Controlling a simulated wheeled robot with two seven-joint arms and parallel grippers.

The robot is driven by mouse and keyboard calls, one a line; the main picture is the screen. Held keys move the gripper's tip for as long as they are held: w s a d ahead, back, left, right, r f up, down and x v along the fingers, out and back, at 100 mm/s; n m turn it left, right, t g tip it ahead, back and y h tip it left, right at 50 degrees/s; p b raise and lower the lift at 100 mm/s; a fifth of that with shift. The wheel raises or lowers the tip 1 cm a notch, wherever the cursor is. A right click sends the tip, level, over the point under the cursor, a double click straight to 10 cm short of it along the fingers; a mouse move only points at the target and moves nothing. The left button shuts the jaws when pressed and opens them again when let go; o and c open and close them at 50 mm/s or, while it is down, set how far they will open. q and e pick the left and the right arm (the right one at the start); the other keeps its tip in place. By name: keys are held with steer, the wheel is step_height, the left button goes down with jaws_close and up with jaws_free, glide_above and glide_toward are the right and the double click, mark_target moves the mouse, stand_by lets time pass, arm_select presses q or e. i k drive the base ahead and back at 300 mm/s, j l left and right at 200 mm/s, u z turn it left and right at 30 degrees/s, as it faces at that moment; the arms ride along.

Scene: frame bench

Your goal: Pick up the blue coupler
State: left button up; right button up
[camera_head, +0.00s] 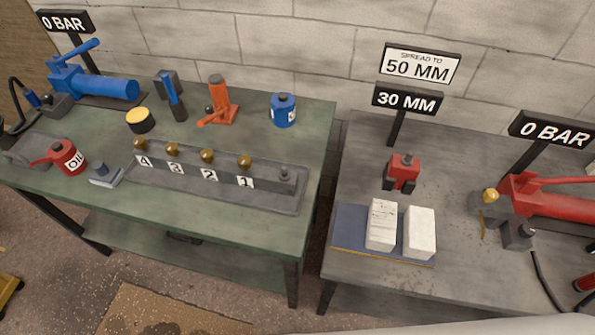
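A small blue coupler (31,97) is at the far left of the green bench, at the end of a black hose (13,95). It sits tilted beside a dark block at the foot of the blue hand pump (95,84). Neither of my grippers shows in the head view, so nothing is seen touching the coupler.
The green bench (225,235) also holds a red oil can (68,157), a yellow-topped tin (140,120), an orange jack (219,100), a blue can (284,110) and a numbered block (225,198). The grey bench (455,280) holds two white blocks and a red pump (545,200).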

mark_target(29, 94)
steer(key=i+j+z, duration=0.15)
steer(key=j, duration=0.8)
steer(key=j+z, duration=0.15)
steer(key=j, duration=0.85)
